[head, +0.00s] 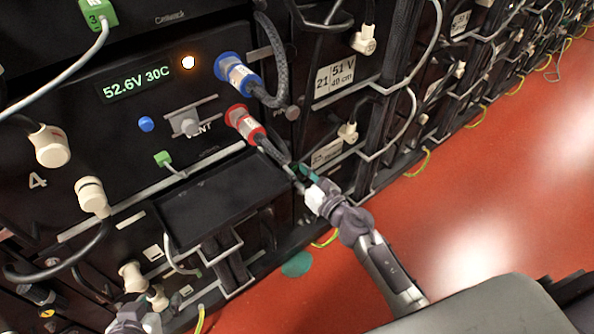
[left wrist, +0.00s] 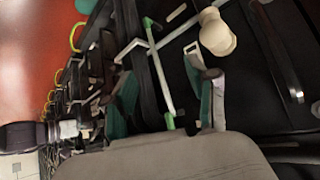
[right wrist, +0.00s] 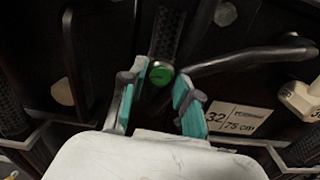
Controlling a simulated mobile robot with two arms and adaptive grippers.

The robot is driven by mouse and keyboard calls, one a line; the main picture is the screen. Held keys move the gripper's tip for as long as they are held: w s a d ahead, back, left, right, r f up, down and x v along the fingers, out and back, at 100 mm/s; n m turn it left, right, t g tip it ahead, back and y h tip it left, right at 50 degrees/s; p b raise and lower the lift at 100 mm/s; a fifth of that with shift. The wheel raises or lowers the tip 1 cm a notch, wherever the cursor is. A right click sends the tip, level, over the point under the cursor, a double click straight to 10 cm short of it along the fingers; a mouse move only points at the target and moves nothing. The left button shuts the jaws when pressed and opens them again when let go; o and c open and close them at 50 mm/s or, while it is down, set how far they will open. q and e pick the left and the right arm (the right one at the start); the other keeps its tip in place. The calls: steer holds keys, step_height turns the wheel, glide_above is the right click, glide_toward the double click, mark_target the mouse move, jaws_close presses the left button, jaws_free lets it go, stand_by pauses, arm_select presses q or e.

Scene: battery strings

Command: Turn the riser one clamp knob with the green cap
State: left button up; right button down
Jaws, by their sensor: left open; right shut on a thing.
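The green cap (right wrist: 161,74) of the clamp knob sits at the end of a dark braided riser in the right wrist view. My right gripper (right wrist: 157,88) has its two teal-padded fingers on either side of it, shut on the knob. In the head view my right gripper (head: 302,174) reaches in from the lower right, just below the red connector, and hides the knob there. My left gripper (head: 136,318) is low at the bottom left of the head view. In the left wrist view my left gripper (left wrist: 167,85) has its fingers wide apart, with a thin green-ended bar between them.
The battery cabinet carries a blue connector (head: 238,74), a red connector (head: 244,124) and a lit display (head: 135,85). A dark shelf (head: 222,200) juts out below. A label (right wrist: 240,120) reading 32 is right of the knob. Red floor (head: 480,200) is open at right.

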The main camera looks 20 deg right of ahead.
steer(key=shift+m+p, duration=0.3)
steer(key=shift+m, duration=0.9)
steer(key=m+p, duration=0.1)
steer(key=m, duration=0.4)
steer(key=shift+m+p, duration=0.35)
steer(key=shift+m, duration=0.25)
arm_select(q)
steer(key=s+a+g+y+p, duration=0.1)
steer(key=s+a+g+p, duration=0.15)
steer(key=s+g, duration=0.45)
arm_select(e)
steer(key=m, duration=0.5)
steer(key=shift+m, duration=0.3)
steer(key=m+p, duration=0.1)
steer(key=m, duration=0.2)
steer(key=shift+m, duration=0.3)
arm_select(q)
step_height(320, 180, down, 10)
steer(key=t, duration=0.1)
steer(key=shift+p, duration=0.3)
arm_select(e)
steer(key=shift+m, duration=0.8)
arm_select(q)
steer(key=shift+r, duration=0.1)
